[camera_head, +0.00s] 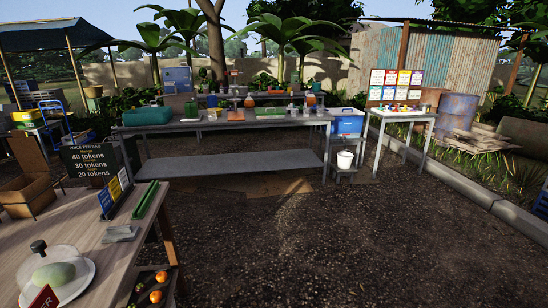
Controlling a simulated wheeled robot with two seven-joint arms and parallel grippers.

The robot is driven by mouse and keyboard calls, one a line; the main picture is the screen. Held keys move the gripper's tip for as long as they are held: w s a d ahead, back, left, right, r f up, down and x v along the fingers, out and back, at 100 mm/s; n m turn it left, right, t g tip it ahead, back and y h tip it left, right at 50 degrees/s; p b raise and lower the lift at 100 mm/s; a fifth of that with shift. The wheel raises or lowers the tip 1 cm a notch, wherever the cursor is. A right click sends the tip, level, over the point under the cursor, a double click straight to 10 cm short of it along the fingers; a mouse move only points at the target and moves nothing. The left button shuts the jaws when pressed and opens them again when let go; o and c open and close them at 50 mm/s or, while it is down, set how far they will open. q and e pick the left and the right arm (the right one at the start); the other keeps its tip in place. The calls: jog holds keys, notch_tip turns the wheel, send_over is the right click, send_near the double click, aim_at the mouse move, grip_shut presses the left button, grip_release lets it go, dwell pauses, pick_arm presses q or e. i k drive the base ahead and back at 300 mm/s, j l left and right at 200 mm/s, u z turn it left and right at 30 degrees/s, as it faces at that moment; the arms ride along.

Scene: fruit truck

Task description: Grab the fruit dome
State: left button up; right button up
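A clear fruit dome (67,256) with a dark knob (38,246) stands at the lower left of the head view. It covers a pale green fruit (53,274) on a round white plate (88,276). The plate sits on a wooden table (100,248) near its front edge. A red sign at the bottom hides part of the plate and dome. Neither of my grippers is in view.
The red sign (42,298) stands close in front of the dome. Open gravel (320,240) lies to the right.

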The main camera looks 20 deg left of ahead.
aim_at(63, 266)
jog(key=i+j+u, duration=0.1)
jog(key=i+u, duration=0.2)
jog(key=u, duration=0.15)
jog(key=i+u, duration=0.25)
jog(key=u, duration=0.15)
jog(key=i+l+u, duration=0.1)
jog(key=i+u, duration=0.2)
jog(key=u, duration=0.15)
jog(key=i+l+u, duration=0.15)
jog(key=u, duration=0.25)
jog(key=i+l+u, duration=0.3)
jog(key=u, duration=0.15)
